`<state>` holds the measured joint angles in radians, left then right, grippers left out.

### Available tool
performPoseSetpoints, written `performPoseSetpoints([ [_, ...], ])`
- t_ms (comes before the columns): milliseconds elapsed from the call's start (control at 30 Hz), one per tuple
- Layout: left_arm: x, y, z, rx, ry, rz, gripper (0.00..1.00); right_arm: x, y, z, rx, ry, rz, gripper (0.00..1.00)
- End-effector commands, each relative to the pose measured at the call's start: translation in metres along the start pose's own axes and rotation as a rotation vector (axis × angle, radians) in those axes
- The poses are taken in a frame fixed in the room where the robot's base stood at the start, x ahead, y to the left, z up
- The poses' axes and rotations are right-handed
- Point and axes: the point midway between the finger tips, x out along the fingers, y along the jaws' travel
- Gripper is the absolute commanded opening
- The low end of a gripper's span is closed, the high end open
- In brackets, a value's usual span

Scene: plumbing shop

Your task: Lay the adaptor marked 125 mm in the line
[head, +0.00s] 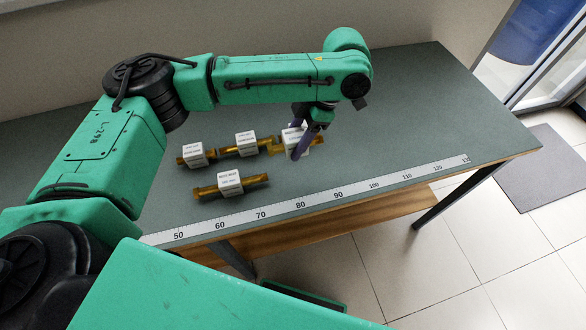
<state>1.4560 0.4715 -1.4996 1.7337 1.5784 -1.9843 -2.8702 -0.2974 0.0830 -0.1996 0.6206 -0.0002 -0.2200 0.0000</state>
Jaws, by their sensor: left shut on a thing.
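Several brass-coloured adaptors, each with a white label block round its middle, are on the grey-green table. Two stand in a row, a left adaptor (195,154) and a middle adaptor (246,144). My left gripper (298,152) is shut on the right adaptor (291,135), at the right end of that row; its fingers hide part of it. Whether it touches the table or the middle adaptor I cannot tell. A front adaptor (230,183) lies apart, nearer the ruler. The label print is too small to read surely. My right gripper is out of view.
A white ruler strip (320,201) marked from 50 upward runs along the table's front edge. The table (410,110) is clear to the right of the adaptors. A grey mat (545,170) lies on the tiled floor by a glass door.

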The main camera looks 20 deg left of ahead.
Motion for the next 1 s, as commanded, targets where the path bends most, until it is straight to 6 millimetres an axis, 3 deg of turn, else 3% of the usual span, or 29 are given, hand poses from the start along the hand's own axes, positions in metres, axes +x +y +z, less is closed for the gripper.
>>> performPoseSetpoints([
  [100, 0.031, 0.0, 0.012, -0.001, 0.005, 0.0, 0.0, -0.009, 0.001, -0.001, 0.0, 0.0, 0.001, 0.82],
  [433, 0.089, 0.001, 0.036, -0.003, 0.003, 0.001, 0.0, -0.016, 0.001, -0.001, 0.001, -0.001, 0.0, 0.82],
  [800, 0.1, 0.001, 0.041, -0.003, 0.001, 0.002, 0.0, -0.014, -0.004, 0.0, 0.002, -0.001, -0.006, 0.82],
  [833, 0.099, 0.001, 0.041, -0.003, 0.001, 0.002, 0.6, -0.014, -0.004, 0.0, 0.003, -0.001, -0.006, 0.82],
  [900, 0.099, 0.001, 0.041, -0.003, 0.001, 0.002, 0.82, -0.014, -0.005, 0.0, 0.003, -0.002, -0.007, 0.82],
  [1000, 0.099, 0.001, 0.041, -0.003, 0.001, 0.002, 0.82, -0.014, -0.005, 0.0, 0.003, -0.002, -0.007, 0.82],
])
